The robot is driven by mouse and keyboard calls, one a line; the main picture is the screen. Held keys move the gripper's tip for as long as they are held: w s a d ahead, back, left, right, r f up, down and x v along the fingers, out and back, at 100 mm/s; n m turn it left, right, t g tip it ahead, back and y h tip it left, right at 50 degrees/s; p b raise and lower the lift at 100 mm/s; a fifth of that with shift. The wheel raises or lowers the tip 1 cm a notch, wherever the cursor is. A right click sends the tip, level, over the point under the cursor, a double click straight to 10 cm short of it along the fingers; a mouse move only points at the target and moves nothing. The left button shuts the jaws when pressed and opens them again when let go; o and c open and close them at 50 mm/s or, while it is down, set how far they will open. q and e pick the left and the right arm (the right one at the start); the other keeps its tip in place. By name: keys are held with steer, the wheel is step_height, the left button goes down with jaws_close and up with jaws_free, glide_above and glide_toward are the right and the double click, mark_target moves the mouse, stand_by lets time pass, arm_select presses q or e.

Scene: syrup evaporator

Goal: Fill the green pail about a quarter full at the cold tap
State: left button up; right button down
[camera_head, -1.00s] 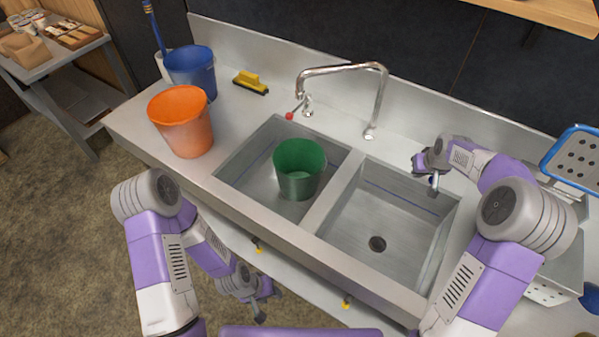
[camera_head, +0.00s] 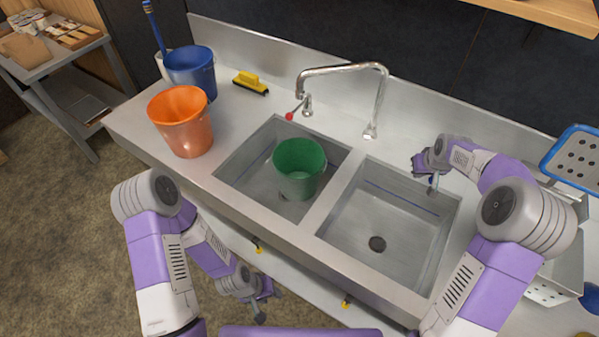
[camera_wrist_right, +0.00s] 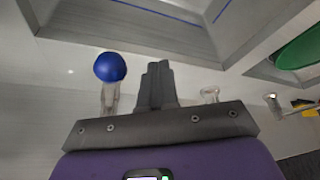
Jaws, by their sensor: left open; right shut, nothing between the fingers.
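The green pail (camera_head: 299,172) stands upright in the left basin (camera_head: 246,172); no water shows in it. The steel faucet (camera_head: 340,67) rises behind the basins with its spout swung left; no stream shows. A blue-knobbed cold tap (camera_wrist_right: 110,68) is in the right wrist view, close beside my right fingers. My right gripper (camera_head: 432,183) is shut and empty at the back right of the right basin; its fingers also show in the wrist view (camera_wrist_right: 157,80). Whether they touch the tap is unclear. My left gripper (camera_head: 265,305) is open and empty, low before the counter.
A red-knobbed tap (camera_head: 290,116) stands left of the faucet. The right basin (camera_head: 385,215) is empty. A blue-rimmed rack (camera_head: 572,160) is at right.

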steer(key=shift+s+d, duration=0.15)
steer(key=shift+d, duration=0.2)
stand_by(0.3)
steer(key=shift+s+d, duration=0.2)
steer(key=shift+d, duration=0.25)
